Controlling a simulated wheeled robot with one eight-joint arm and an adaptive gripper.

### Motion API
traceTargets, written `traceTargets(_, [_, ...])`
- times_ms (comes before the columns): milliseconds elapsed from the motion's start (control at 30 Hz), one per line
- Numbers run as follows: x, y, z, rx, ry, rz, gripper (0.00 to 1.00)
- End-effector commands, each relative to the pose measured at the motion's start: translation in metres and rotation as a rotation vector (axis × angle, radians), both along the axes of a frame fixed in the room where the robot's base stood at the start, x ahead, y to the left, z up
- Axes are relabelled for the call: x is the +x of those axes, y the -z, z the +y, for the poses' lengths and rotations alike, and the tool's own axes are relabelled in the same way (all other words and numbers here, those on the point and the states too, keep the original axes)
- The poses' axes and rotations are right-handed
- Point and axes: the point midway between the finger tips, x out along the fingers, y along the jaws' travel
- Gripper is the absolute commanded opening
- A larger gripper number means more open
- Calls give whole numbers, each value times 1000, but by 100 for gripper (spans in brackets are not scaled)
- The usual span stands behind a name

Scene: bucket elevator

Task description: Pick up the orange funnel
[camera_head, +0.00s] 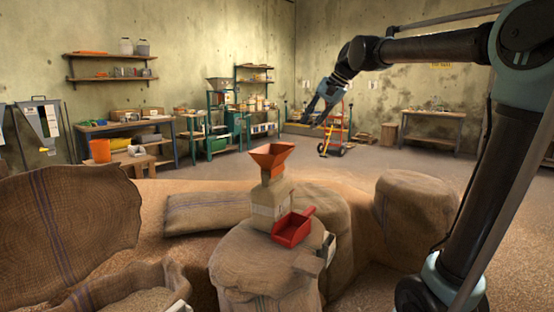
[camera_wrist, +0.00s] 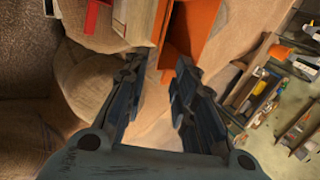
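The bag sits on a round burlap sack (camera_head: 260,260). My gripper (camera_head: 318,112) is above, and to the right of, the funnel in the head view, with clear space between them. In the wrist view my gripper (camera_wrist: 163,68) has its two fingers apart with nothing between them. The funnel (camera_wrist: 196,22) is at the top of that view, beyond the fingertips.
A red scoop (camera_head: 293,229) lies on the same sack, right of the bag; its edge also shows in the wrist view (camera_wrist: 94,18). More burlap sacks (camera_head: 417,205) stand around it. Shelves and workbenches (camera_head: 122,128) line the back wall. Air above the funnel is clear.

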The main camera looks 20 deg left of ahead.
Motion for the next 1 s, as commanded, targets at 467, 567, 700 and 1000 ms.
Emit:
traceTargets(467, [9,62,42,1,-2,1,25])
traceTargets(567, [12,76,51,1,-1,0,25])
traceTargets(700, [14,91,61,2,-1,0,25])
traceTargets(1000, [16,104,69,1,-1,1,25])
